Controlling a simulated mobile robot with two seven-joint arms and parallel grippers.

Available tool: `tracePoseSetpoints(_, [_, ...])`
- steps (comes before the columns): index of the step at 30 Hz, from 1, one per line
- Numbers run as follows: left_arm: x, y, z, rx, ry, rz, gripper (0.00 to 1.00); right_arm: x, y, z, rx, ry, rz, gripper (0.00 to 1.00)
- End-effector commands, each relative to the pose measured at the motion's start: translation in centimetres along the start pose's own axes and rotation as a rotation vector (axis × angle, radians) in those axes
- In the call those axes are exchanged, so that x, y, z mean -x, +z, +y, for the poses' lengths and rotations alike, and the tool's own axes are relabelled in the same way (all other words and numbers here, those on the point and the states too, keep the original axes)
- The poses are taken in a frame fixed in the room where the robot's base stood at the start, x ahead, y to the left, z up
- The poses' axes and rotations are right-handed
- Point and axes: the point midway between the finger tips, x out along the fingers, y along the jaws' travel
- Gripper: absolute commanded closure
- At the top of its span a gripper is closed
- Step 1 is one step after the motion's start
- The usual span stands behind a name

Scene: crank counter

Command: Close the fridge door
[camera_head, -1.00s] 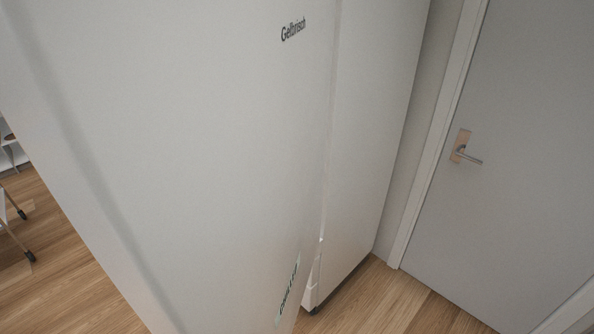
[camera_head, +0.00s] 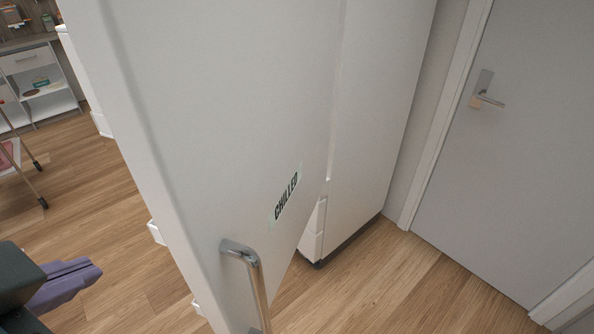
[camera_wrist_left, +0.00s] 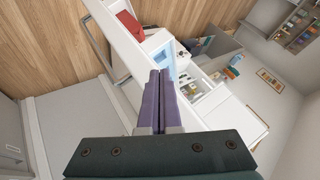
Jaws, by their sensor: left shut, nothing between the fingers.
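The white fridge door (camera_head: 215,130) stands open toward me, with a "CHILLED" label (camera_head: 286,198) and a metal bar handle (camera_head: 254,280) near the bottom. The fridge body (camera_head: 375,120) is behind it to the right. My left gripper (camera_head: 97,270), with purple fingers, is shut and empty at the lower left, left of the door's free edge and apart from the handle. In the left wrist view, the shut fingers (camera_wrist_left: 159,78) overlap the view of the door (camera_wrist_left: 122,45), whose handle (camera_wrist_left: 98,45) shows to their left. My right gripper is not in view.
A grey room door (camera_head: 510,160) with a lever handle is at the right. A white shelf unit (camera_head: 42,80) and a cart (camera_head: 15,165) stand at the far left.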

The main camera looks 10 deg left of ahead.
Motion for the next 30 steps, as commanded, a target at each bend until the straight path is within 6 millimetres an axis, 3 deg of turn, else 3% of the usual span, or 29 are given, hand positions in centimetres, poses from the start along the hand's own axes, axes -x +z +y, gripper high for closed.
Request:
tracePoseSetpoints(1, [-3.3,1.4,1.9,-0.047,-0.044,0.037,1.00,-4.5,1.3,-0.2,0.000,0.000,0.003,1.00])
tracePoseSetpoints(6, [-7.6,1.6,4.1,-0.225,-0.208,0.172,1.00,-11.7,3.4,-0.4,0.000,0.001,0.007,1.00])
tracePoseSetpoints(12, [-11.5,1.5,7.9,-0.448,-0.391,0.337,1.00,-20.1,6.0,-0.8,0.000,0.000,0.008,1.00])
tracePoseSetpoints(18, [-13.5,1.2,12.1,-0.653,-0.547,0.484,1.00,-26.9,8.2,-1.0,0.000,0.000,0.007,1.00])
tracePoseSetpoints(24, [-13.8,0.8,14.7,-0.778,-0.638,0.568,1.00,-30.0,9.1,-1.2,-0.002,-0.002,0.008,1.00])
tracePoseSetpoints(30, [-13.8,-0.2,14.6,-0.804,-0.661,0.587,1.00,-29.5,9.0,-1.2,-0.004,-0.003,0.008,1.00])
